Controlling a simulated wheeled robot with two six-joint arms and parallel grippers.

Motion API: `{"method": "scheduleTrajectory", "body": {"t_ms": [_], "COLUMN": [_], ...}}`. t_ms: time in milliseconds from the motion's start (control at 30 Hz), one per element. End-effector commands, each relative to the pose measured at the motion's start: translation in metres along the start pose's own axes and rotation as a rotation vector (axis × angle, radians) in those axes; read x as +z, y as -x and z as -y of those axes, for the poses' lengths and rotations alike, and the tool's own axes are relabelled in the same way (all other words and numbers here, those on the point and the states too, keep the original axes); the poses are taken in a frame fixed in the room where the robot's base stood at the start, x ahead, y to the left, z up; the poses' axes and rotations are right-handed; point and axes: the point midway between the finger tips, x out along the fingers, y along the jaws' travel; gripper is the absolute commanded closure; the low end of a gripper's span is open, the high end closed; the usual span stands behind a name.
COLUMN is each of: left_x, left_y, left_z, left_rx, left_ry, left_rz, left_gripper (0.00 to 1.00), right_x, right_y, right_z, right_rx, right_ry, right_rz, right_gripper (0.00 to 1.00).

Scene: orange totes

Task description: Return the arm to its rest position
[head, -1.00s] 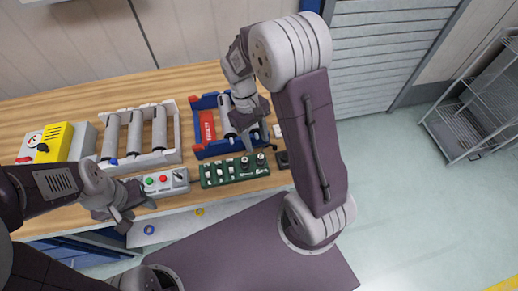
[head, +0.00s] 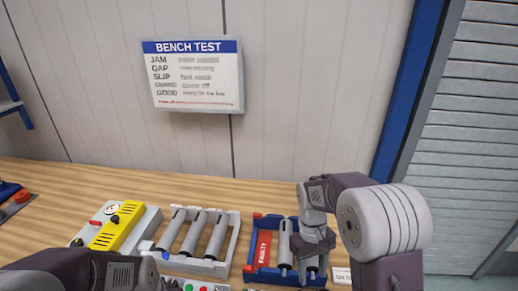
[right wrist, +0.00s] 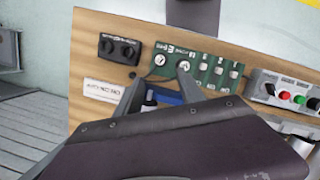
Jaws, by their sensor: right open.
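My right arm comes in at the right of the head view. My right gripper (head: 312,262) is over the right part of the blue tray (head: 262,272), with its tips hard to make out there. My left arm (head: 85,270) shows at the bottom left of the head view. Its gripper is mostly cut off by the bottom edge.
A white rack of grey rollers (head: 233,245) and a yellow-and-grey box (head: 118,228) stand on the wooden bench (head: 100,190). A black two-knob block (right wrist: 120,48) and a grey button box (right wrist: 268,82) flank the green board. A "BENCH TEST" sign (head: 195,75) hangs on the wall.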

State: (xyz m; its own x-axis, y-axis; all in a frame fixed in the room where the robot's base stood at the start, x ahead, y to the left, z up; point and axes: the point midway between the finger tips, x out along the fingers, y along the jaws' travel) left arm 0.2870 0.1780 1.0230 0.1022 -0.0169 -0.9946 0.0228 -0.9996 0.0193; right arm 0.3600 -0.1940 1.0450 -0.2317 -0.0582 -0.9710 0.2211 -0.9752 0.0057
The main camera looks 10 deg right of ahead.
Motion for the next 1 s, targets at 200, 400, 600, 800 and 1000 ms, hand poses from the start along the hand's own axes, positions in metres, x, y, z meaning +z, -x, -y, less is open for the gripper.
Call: {"method": "scheduleTrajectory", "body": {"t_ms": [200, 400, 600, 800, 1000], "left_x": [0.000, 0.000, 0.000, 0.000, 0.000], "left_y": [0.000, 0.000, 0.000, 0.000, 0.000], "left_z": [0.000, 0.000, 0.000, 0.000, 0.000], "left_rx": [0.000, 0.000, 0.000, 0.000, 0.000], "left_ry": [0.000, 0.000, 0.000, 0.000, 0.000], "left_rz": [0.000, 0.000, 0.000, 0.000, 0.000], "left_gripper": [0.54, 0.54, 0.54, 0.54, 0.54], "right_x": [0.057, 0.075, 0.060, 0.060, 0.060], "right_y": [-0.005, -0.041, -0.038, -0.038, -0.038], "right_z": [0.022, 0.035, 0.032, 0.032, 0.032], "right_rx": [-0.017, -0.041, -0.043, -0.042, -0.042], "right_ry": [-0.063, -0.205, -0.247, -0.246, -0.245], "right_rz": [-0.131, -0.282, -0.346, -0.345, -0.344], "right_gripper": [0.54, 0.54, 0.54, 0.54, 0.54]}}
